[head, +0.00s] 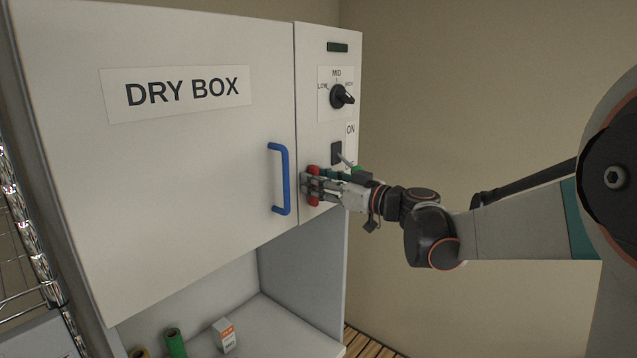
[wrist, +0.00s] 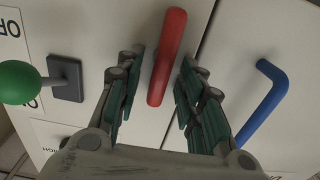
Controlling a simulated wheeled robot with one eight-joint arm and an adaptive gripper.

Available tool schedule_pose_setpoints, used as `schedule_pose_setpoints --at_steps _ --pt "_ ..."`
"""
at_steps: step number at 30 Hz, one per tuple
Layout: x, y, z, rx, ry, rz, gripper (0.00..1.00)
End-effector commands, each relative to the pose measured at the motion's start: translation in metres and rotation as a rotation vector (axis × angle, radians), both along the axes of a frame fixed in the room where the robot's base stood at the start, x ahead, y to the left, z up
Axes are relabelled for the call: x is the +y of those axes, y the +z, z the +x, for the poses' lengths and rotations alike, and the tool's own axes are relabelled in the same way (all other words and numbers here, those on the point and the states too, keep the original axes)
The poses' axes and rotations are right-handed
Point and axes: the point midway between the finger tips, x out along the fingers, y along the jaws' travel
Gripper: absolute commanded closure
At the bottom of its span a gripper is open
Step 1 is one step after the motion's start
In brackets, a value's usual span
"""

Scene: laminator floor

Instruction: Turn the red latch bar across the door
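The red latch bar (head: 314,172) stands upright on the panel of the dry box, just right of the door seam. In the wrist view the red bar (wrist: 167,57) runs roughly along the seam, not across it. The white door (head: 200,150) is closed and carries a blue handle (head: 286,180). My gripper (head: 309,187) is at the bar and hides its middle in the head view. In the wrist view my gripper (wrist: 162,72) is open, with one finger on each side of the bar and visible gaps between.
A green-knobbed switch (wrist: 68,78) sits close beside my fingers. A black dial (head: 341,97) is higher on the panel. On the shelf below (head: 285,325) are a green spool (head: 175,343) and a small box (head: 224,336). A wire rack stands at far left.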

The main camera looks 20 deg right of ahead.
Motion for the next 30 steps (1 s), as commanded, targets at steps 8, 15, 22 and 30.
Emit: schedule_pose_setpoints --at_steps 8,15,22,30 --pt "0.0001 0.0000 -0.0001 0.000 0.000 0.000 0.83" --pt "0.0000 -0.0001 -0.0001 0.000 0.000 0.000 1.00" --pt "-0.0004 -0.0005 0.0001 0.015 0.000 0.021 1.00" --pt "-0.0022 -0.0021 0.0014 0.099 0.000 0.136 1.00"
